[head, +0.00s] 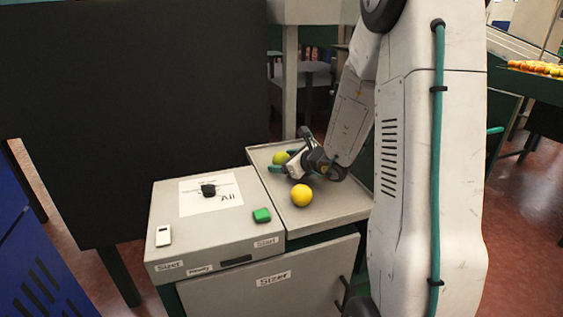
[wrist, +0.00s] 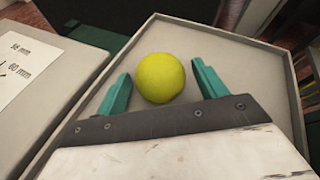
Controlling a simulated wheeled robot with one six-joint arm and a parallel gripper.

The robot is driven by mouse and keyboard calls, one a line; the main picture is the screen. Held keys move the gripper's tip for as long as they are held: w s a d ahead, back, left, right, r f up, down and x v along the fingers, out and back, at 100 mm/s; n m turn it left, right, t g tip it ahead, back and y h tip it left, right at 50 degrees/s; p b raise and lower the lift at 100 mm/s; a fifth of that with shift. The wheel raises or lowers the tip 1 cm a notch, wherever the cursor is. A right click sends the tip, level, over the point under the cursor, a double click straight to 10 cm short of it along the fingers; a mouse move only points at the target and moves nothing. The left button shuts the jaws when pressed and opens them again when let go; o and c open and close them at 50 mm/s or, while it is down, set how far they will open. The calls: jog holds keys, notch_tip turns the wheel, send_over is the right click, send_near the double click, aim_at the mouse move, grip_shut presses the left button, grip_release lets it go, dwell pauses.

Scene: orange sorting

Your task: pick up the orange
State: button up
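An orange-yellow fruit, the orange (head: 301,195), lies on the grey tray (head: 330,208) on top of the sizer, in front of my gripper in the head view. A second, yellow-green fruit (head: 281,158) lies farther back in the same tray, by my fingertips. In the wrist view the yellow-green fruit (wrist: 160,77) sits between the two teal fingers of my gripper (wrist: 160,85). The fingers are open, with a gap on each side of the fruit. The orange does not show in the wrist view.
The sizer's panel (head: 165,210) stands left of the tray, with a green button (head: 262,215), a white device (head: 163,236) and a paper sheet (head: 222,194). The tray has a raised rim. A dark board (head: 130,110) rises behind the panel.

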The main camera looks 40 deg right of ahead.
aim_at(284, 155)
jog(key=c, duration=0.8)
notch_tip(284, 155, up, 10)
jog(key=shift+f, duration=0.1)
jog(key=shift+a, duration=0.1)
